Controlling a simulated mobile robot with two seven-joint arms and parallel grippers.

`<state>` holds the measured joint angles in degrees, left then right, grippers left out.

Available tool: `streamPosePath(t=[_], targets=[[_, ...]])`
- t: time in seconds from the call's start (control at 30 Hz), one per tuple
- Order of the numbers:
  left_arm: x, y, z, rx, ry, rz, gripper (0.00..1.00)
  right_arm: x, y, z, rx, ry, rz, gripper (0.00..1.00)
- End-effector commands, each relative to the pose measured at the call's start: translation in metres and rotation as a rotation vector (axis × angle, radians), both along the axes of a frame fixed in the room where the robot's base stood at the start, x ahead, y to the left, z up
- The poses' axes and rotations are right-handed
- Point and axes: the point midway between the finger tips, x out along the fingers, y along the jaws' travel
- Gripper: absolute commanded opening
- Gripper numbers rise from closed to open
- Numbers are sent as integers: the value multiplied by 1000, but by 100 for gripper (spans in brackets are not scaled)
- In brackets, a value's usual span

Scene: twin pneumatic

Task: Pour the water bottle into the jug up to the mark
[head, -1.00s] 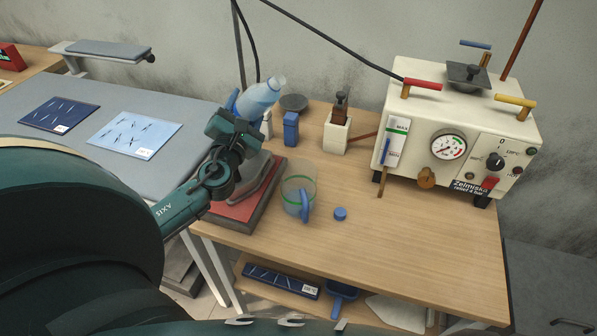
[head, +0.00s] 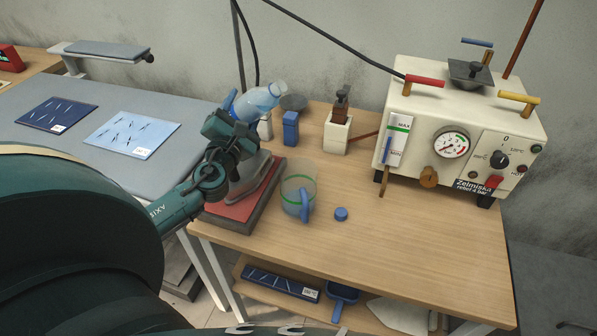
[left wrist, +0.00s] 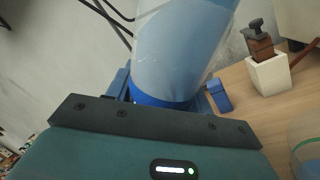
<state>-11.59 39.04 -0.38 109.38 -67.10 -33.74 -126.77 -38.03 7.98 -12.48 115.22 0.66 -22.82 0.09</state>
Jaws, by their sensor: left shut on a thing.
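The water bottle (head: 258,101) is pale blue and clear, held in my left gripper (head: 237,115) above the iron on the red pad. It is tilted, its neck pointing up and to the right. In the left wrist view the bottle (left wrist: 178,50) rises between the blue fingers. The jug (head: 298,182) is clear with a green band and a blue handle, and stands on the table right of the red pad. The bottle's mouth is apart from the jug, behind and left of it. A blue cap (head: 341,214) lies right of the jug. My right gripper is not in view.
The iron rests on a red pad (head: 226,217). Behind stand a blue block (head: 290,128) and a white holder with a brown top (head: 337,137). A cream machine with a gauge (head: 451,145) fills the back right. The front right of the table is clear.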

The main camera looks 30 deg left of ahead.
Motion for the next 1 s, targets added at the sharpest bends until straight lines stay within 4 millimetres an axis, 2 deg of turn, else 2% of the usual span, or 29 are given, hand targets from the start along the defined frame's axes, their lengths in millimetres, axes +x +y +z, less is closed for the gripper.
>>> streamPosePath(t=[0.7,0.9,1.0], targets=[[-1,6,-17,81,12,0,14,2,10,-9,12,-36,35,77],[-1,7,-21,102,15,0,14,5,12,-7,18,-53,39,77],[-1,8,-17,113,17,1,14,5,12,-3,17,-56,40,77]])
